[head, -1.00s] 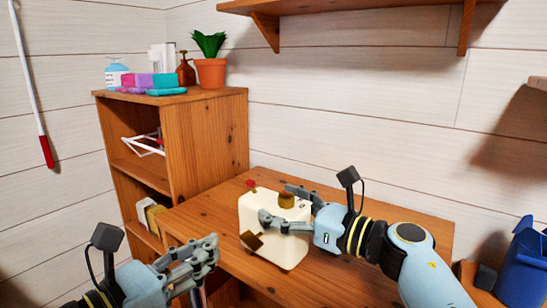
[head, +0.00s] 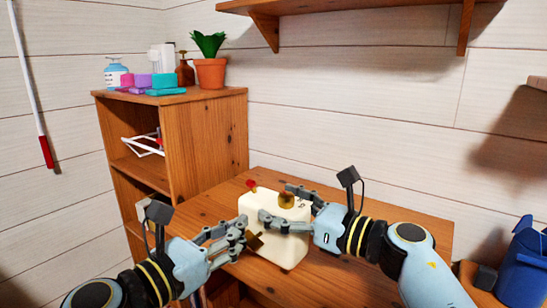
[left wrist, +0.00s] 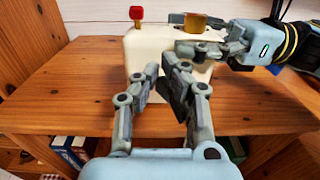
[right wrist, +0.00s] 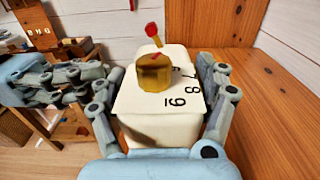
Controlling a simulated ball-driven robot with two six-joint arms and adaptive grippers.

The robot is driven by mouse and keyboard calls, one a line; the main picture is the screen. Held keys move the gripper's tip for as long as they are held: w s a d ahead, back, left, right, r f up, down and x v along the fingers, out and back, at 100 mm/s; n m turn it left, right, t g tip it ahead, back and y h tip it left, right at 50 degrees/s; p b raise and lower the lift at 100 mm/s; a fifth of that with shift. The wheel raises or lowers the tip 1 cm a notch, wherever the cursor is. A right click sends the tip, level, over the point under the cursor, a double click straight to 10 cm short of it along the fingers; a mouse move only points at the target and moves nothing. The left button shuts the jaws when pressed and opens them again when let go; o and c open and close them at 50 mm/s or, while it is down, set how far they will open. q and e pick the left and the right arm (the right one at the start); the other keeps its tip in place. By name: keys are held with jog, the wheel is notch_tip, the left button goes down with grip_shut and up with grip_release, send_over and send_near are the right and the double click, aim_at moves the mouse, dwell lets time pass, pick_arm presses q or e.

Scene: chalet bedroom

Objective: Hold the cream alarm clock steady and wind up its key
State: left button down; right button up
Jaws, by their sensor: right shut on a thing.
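The cream alarm clock (head: 284,246) stands upright on the wooden desk. It has a brass knob (right wrist: 154,78) and a red button (right wrist: 153,30) on top, and numerals show in the right wrist view. My right gripper (head: 285,208) is shut on the clock, one finger on each of two opposite sides.
The desk top (head: 340,260) is clear around the clock. A wooden shelf unit (head: 213,140) stands at the left, carrying bottles, coloured boxes and a potted plant (head: 210,66). A blue bin (head: 526,260) is at the right. Books (left wrist: 70,150) show below the desk top.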

pick_arm(q)
jog(key=shift+s+d+f, duration=0.15)
jog(key=shift+s+f, duration=0.05)
jog(key=shift+f, duration=0.2)
jog(key=shift+s+d+f, duration=0.1)
jog(key=shift+s+f, duration=0.05)
jog(key=shift+f, duration=0.25)
dwell(0.6)
jog(key=shift+s+d, duration=0.25)
jog(key=shift+d, duration=0.05)
jog(key=shift+s+d, duration=0.4)
jog(key=shift+d, duration=0.2)
jog(key=shift+r, duration=0.15)
dwell(0.5)
jog(key=r+v, duration=0.1)
jog(key=v, duration=0.5)
jog(key=shift+w+a, duration=0.1)
jog(key=shift+w, duration=0.05)
